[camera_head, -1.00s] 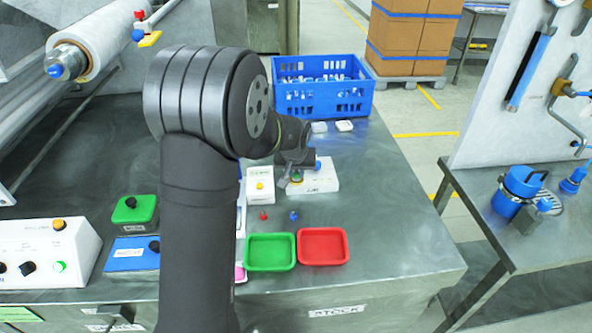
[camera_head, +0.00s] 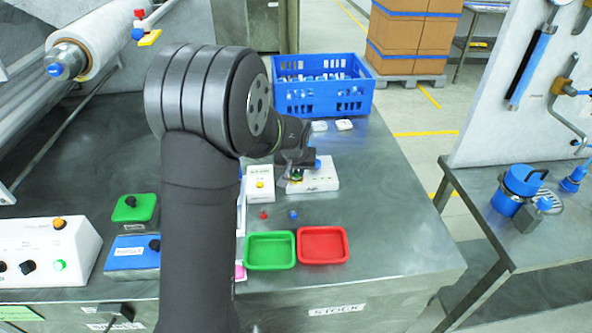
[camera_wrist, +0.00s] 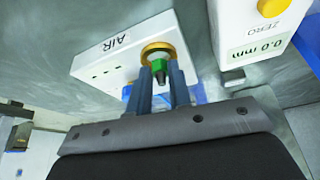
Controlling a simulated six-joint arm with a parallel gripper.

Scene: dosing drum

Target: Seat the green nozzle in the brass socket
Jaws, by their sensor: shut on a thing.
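The green nozzle (camera_wrist: 159,66) is between the two fingers of my gripper (camera_wrist: 161,80) in the wrist view, with a dark tip showing below the green. My gripper is shut on it. The brass socket (camera_wrist: 151,47) is a gold ring on the white block marked AIR (camera_wrist: 110,58). The nozzle overlaps the ring's near edge in this view; I cannot tell how deep it sits. In the head view my gripper (camera_head: 296,177) is at the left part of the white block (camera_head: 325,179), and the fingers mostly hide the nozzle and socket.
A white box with a yellow button (camera_head: 260,184) stands close to the left; its 0.0 mm display (camera_wrist: 252,48) shows in the wrist view. Green (camera_head: 270,251) and red (camera_head: 323,245) trays lie in front. A blue crate (camera_head: 322,88) stands behind. The bench to the right is clear.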

